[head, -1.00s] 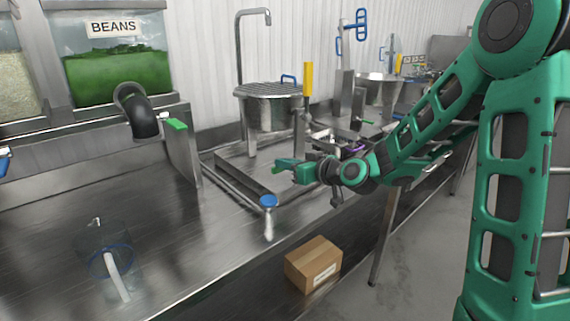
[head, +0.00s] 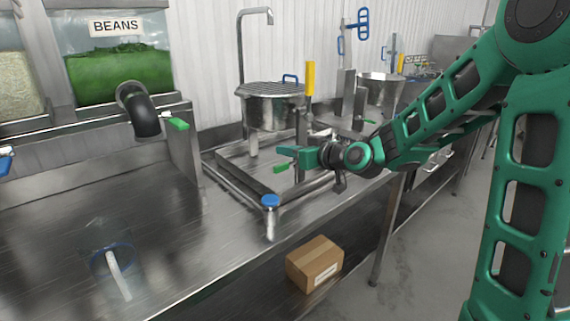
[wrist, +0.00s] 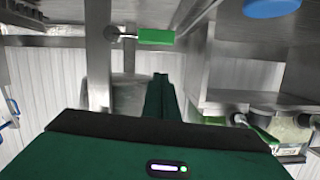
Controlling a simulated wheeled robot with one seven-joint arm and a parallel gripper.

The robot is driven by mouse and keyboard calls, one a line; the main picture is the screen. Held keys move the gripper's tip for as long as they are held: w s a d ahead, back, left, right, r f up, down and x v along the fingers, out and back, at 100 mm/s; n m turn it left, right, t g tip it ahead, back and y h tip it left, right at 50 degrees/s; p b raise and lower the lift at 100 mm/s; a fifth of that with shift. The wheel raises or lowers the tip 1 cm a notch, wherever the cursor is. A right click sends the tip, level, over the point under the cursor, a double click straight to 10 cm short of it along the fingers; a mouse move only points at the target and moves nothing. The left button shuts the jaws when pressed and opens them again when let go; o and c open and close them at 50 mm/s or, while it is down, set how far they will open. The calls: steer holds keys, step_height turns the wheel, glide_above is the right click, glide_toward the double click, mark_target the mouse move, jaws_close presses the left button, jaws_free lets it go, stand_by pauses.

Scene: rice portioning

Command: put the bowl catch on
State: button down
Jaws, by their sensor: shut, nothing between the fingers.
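What looks like the bowl catch is a small bright green handle (head: 281,168) on the steel stand below the pot. In the wrist view the green handle (wrist: 155,36) sits on a short rod from a steel post and lies sideways. My gripper (head: 290,151) is dark green, just above and to the right of the handle in the head view. In the wrist view its fingers (wrist: 160,84) are together, empty, and appear apart from the handle. The steel pot (head: 275,110) has a slatted lid. I cannot tell the catch's exact contact with the bowl.
A blue-capped post (head: 270,201) stands at the stand's front corner. A yellow handle (head: 309,78) rises beside the pot. A clear jug (head: 112,262) stands on the steel counter at left. A bean hopper (head: 118,60) has another green-handled valve (head: 176,124). A cardboard box (head: 314,264) is below.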

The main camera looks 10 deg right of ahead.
steer(key=v, duration=0.9)
steer(key=shift+s+d, duration=0.15)
steer(key=shift+s, duration=0.2)
steer(key=s+d+f+m+g+h, duration=0.3)
steer(key=s+d+f+g+h, duration=0.35)
steer(key=s+d+f, duration=0.65)
steer(key=s+d+m+g, duration=0.3)
steer(key=s+m, duration=0.1)
steer(key=s, duration=0.7)
steer(key=s+d+r+m+g, duration=0.1)
steer(key=s+d+m+g, duration=0.2)
steer(key=s, duration=0.8)
steer(key=shift+s+d+m+g+h, duration=0.25)
steer(key=shift+m+g+h, duration=0.15)
steer(key=shift+m, duration=0.3)
